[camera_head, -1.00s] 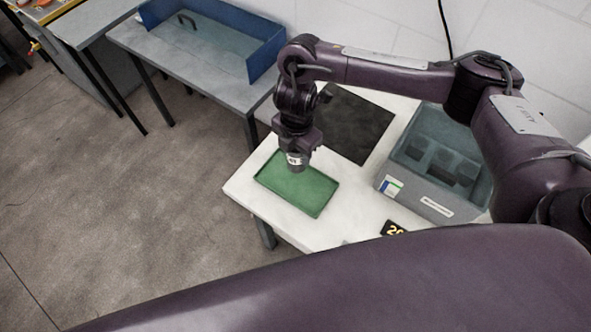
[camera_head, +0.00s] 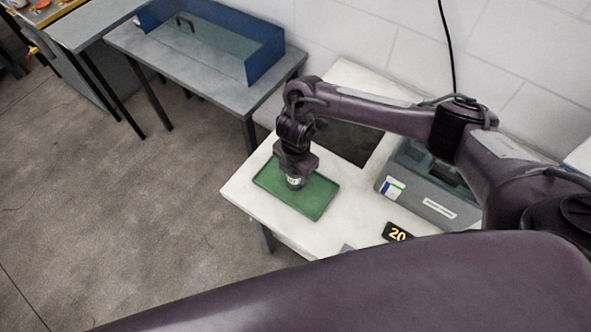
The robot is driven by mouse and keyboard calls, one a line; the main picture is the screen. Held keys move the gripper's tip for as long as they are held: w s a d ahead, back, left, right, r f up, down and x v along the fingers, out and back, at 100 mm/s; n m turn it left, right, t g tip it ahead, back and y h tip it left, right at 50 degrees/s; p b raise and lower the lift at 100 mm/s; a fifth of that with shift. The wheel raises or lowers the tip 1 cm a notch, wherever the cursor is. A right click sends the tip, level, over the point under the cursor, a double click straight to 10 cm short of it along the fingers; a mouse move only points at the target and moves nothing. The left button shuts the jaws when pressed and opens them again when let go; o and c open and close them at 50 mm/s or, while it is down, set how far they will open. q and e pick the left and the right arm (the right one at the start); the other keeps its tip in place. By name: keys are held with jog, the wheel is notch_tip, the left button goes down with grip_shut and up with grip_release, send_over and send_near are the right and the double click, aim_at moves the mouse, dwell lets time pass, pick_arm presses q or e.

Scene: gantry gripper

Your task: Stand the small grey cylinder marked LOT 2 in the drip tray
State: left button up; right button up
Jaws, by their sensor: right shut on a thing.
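The green drip tray (camera_head: 318,203) lies on the white table near its left end. The label's writing is too small to read here. The cylinder's lower end is at or just above the tray floor; I cannot tell if it touches. My left gripper is not in view.
A grey bin (camera_head: 425,190) with compartments stands right of the tray, partly behind my right arm. A dark mat (camera_head: 345,140) lies behind the tray. A black tag marked 20 (camera_head: 397,232) lies in front of the bin. A blue open box (camera_head: 215,40) sits on the grey table behind.

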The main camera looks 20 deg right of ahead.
jog(key=shift+f, duration=0.2)
jog(key=o, duration=1.3)
jog(key=shift+r, duration=0.1)
jog(key=shift+r, duration=0.45)
notch_tip(320, 180, up, 11)
jog(key=shift+r+p, duration=0.15)
jog(key=shift+p, duration=0.8)
